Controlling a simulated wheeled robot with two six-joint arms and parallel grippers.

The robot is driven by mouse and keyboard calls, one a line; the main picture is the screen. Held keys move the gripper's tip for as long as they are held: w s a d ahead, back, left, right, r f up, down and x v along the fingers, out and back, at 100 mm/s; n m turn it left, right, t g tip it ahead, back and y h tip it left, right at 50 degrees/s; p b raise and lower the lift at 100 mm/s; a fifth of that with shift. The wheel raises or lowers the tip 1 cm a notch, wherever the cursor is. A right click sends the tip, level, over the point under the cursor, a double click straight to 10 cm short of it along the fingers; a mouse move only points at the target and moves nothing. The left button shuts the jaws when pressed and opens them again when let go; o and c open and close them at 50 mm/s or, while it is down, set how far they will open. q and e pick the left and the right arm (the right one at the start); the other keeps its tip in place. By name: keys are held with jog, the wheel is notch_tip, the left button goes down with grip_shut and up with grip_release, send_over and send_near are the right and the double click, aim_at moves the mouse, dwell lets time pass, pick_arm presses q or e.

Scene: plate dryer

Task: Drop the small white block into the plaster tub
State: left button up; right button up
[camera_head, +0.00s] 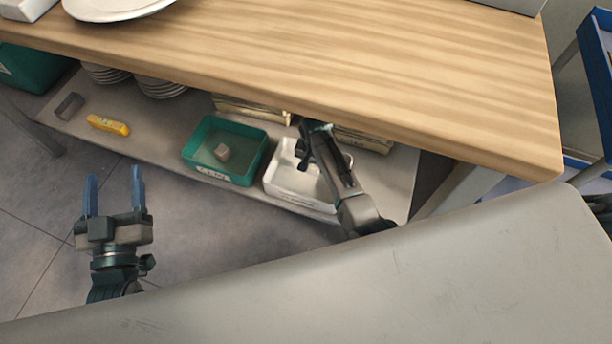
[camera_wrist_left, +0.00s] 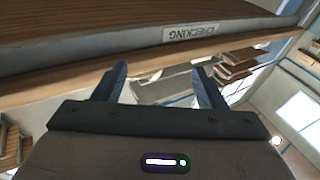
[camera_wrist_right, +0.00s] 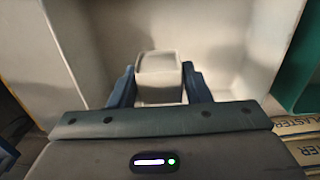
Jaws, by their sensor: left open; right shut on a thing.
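The small white block (camera_wrist_right: 158,64) sits between the fingers of my right gripper (camera_wrist_right: 159,88) in the right wrist view. The gripper is shut on it. White tub walls (camera_wrist_right: 232,40) surround the block there; I cannot tell whether it touches the floor of the tub. In the head view my right gripper (camera_head: 305,142) is over the white tub (camera_head: 302,187) on the lower shelf, and the arm hides part of the tub. The block is hidden there. The tub's label is too small to read.
A green tub (camera_head: 193,143) holding a grey-brown block (camera_head: 222,152) stands left of the white tub. A yellow item (camera_head: 108,125), a grey block (camera_head: 70,106) and stacked plates (camera_head: 160,88) are further left. The wooden worktop (camera_head: 330,55) overhangs the shelf.

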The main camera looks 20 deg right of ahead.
jog(key=shift+f+b, duration=0.45)
jog(key=shift+f, duration=0.05)
pick_arm(q)
notch_tip(320, 180, up, 7)
jog(key=t, duration=0.4)
jog(key=shift+s+m, duration=0.3)
jog(key=shift+s, duration=0.1)
pick_arm(e)
jog(key=o, duration=1.1)
pick_arm(q)
jog(key=shift+f, duration=0.1)
